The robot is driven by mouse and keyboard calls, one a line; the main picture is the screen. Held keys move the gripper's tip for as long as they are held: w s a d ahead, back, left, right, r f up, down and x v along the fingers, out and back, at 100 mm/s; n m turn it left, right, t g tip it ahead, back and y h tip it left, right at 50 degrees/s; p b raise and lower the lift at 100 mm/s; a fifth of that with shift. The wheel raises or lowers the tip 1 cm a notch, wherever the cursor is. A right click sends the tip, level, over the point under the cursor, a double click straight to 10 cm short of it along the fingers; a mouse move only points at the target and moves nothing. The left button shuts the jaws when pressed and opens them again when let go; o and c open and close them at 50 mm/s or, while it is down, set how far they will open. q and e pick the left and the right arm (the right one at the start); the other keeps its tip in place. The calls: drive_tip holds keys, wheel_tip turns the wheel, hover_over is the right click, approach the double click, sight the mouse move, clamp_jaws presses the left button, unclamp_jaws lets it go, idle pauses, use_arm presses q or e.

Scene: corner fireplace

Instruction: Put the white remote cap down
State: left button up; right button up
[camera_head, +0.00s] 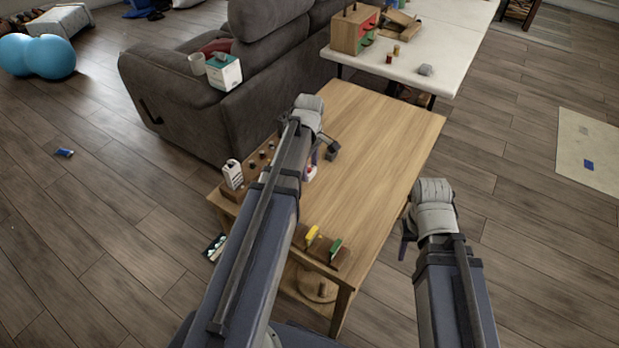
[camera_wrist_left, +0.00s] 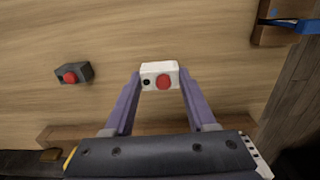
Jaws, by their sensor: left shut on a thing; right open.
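The white remote cap (camera_wrist_left: 151,72), a small white block with a red button and a dark dot, is between the purple fingertips of my left gripper (camera_wrist_left: 160,78) in the left wrist view. The gripper is shut on it. It is over the light wooden table (camera_head: 385,130); I cannot tell whether it touches the top. In the head view the cap (camera_head: 311,173) shows only partly beside my left arm. My right gripper (camera_head: 408,241) is open beside the table's right edge; its fingers are largely hidden.
A dark grey block with a red button (camera_wrist_left: 73,73) lies left of the cap in the wrist view. A wooden holder with yellow and green pieces (camera_head: 325,246) is at the table's near edge. The table's far right part is clear.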

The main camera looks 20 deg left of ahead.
sight(309, 170)
use_arm(q)
drive_tip(key=shift+f+b, duration=1.45)
drive_tip(key=shift+f, duration=0.3)
drive_tip(key=shift+f, duration=0.1)
drive_tip(key=o, duration=1.2)
wheel_tip(309, 170, up, 12)
drive_tip(key=p, duration=1.2)
drive_tip(key=shift+r, duration=0.2)
drive_tip(key=shift+f, duration=0.1)
